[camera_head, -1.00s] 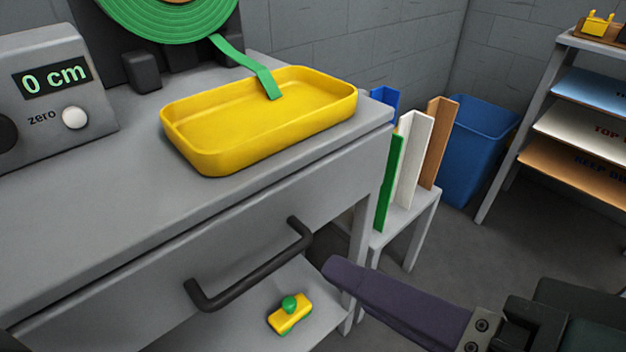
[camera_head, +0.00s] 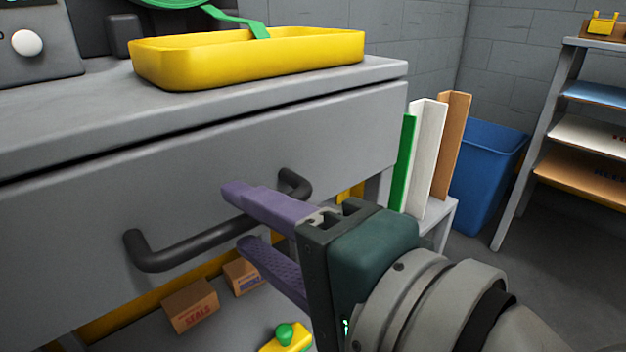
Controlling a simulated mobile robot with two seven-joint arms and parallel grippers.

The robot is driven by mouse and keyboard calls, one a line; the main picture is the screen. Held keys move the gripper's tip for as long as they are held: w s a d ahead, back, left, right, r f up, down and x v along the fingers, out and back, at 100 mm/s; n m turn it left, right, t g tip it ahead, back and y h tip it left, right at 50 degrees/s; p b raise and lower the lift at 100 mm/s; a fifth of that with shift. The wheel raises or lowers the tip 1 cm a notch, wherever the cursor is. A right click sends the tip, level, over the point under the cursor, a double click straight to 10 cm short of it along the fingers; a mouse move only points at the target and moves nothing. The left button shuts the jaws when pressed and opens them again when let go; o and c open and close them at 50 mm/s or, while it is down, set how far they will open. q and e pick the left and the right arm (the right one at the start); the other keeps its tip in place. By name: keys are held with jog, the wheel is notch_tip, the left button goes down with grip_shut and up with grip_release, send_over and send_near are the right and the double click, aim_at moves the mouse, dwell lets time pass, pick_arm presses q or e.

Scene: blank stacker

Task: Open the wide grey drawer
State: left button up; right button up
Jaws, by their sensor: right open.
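The wide grey drawer (camera_head: 80,220) has a flat front under the grey worktop and looks shut. Its dark bar handle (camera_head: 195,245) runs across the lower part of the front. My right gripper (camera_head: 235,218) has purple fingers and is open. Its upper finger lies over the handle's right part and its lower finger is below the bar, so the bar appears between them in the picture. I cannot tell whether either finger touches it. The gripper hides part of the handle's right half. My left gripper is not in view.
A yellow tray (camera_head: 240,60) sits on the worktop. Boxes (camera_head: 190,305) and a yellow-and-green object (camera_head: 287,338) lie on the shelf below. To the right are a small stand with upright green, white and brown strips (camera_head: 428,150), a blue bin (camera_head: 485,170) and a rack (camera_head: 570,130).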

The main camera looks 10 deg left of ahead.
jog(key=shift+x, duration=0.95)
jog(key=shift+c, duration=0.3)
grip_shut()
dwell(0.4)
